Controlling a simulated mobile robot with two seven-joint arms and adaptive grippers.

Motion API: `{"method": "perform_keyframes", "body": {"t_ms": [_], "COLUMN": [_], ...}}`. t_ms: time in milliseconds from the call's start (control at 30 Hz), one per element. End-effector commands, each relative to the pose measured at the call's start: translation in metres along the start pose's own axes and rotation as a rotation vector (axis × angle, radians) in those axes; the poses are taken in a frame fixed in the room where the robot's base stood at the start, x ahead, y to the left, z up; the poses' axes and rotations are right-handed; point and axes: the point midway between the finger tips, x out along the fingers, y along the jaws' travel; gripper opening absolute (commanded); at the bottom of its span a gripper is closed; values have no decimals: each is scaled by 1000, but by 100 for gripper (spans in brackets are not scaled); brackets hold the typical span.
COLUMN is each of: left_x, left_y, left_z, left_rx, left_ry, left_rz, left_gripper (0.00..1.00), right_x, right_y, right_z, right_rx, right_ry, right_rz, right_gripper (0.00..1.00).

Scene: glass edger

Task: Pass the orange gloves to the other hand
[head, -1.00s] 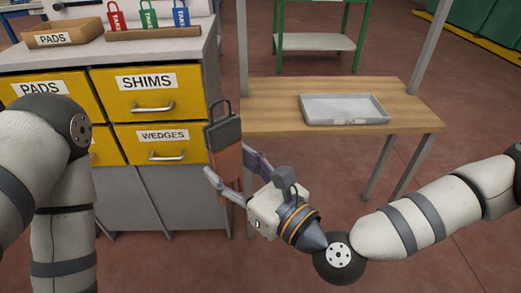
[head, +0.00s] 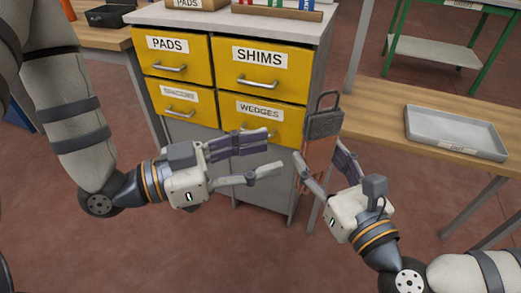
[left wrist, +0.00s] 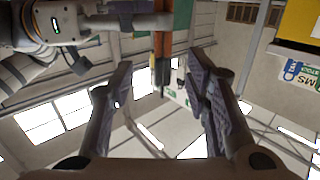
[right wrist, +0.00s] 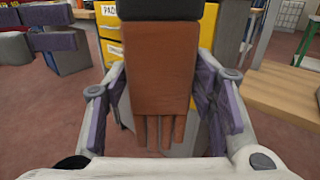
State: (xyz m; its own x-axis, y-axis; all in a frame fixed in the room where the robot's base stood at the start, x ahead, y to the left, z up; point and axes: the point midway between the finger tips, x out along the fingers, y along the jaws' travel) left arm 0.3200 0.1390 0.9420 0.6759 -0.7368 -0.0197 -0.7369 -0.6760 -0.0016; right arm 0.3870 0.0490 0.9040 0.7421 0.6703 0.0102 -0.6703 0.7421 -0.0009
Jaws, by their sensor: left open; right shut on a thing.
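The orange gloves (head: 318,168) hang upright with a dark grey cuff (head: 325,122) on top, in front of the drawer cabinet. They fill the middle of the right wrist view (right wrist: 160,75), and show edge-on in the left wrist view (left wrist: 155,65). My right gripper (head: 320,154) is shut on them, one finger on each side. My left gripper (head: 273,152) is open and empty, its fingertips pointing at the gloves from the left with a small gap. The left gripper also shows at the upper left of the right wrist view (right wrist: 57,45).
The grey cabinet with yellow drawers (head: 213,75) stands close behind both grippers. A wooden table (head: 378,115) with a grey tray (head: 455,135) is at the right. A green-framed stand (head: 440,50) is behind it. The floor in front is clear.

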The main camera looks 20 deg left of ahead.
Motion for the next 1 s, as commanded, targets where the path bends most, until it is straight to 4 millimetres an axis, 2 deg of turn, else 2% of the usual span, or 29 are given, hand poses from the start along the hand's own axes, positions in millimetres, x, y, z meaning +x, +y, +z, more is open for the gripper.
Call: {"method": "perform_keyframes", "body": {"t_ms": [67,167,400,600,733,967,1000], "left_x": [4,20,79,111,119,120,120], "left_y": [1,2,3,2,2,2,2], "left_z": [-6,-7,-7,-8,-8,-8,-8], "left_rx": [9,12,11,10,8,7,7], "left_ry": [23,26,23,21,21,20,20], "left_rz": [8,11,12,9,8,7,7], "left_gripper": [43,43,43,43,43,43,34], "right_x": [0,0,0,0,0,0,0], "right_y": [0,0,0,0,0,0,0], "right_z": [0,0,0,0,0,0,0], "right_rx": [0,0,0,0,0,0,0], "right_ry": [0,0,0,0,0,0,0], "right_rz": [0,0,0,0,0,0,0], "right_gripper": [23,23,23,23,23,23,23]}}
